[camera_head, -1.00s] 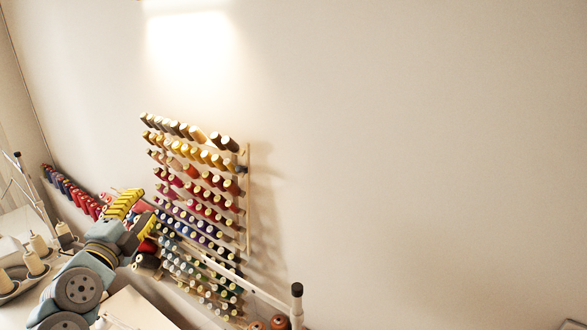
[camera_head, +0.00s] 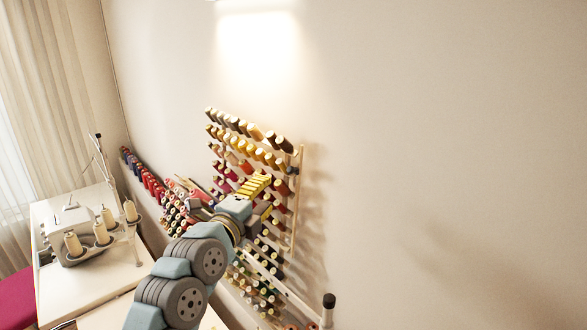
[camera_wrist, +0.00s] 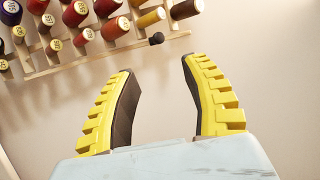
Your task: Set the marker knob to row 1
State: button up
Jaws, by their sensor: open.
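A thread rack (camera_head: 297,200) with rows of colored spools hangs on the wall in the head view. In the wrist view part of its wooden frame (camera_wrist: 105,48) shows at the top. A small dark knob (camera_wrist: 156,39), likely the marker knob, is at the rack's edge there. My gripper (camera_wrist: 157,68) is open and empty, with its two yellow-and-black fingers apart. The knob lies beyond the fingertips, near the middle of the gap in the picture, not touched. In the head view my gripper (camera_head: 262,193) is in front of the rack and hides some spools. I cannot read row labels.
A white table (camera_head: 90,280) with a machine and cone spools (camera_head: 103,232) stands at the left. A smaller group of red and blue spools (camera_head: 150,183) hangs left of the rack. The wall to the right is bare.

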aim_at(289, 171)
jog(key=p+x, duration=0.2)
jog(key=x, duration=1.1)
jog(key=shift+w+d, duration=0.1)
jog(key=shift+w, duration=0.15)
jog(key=shift+f, duration=0.1)
grip_shut()
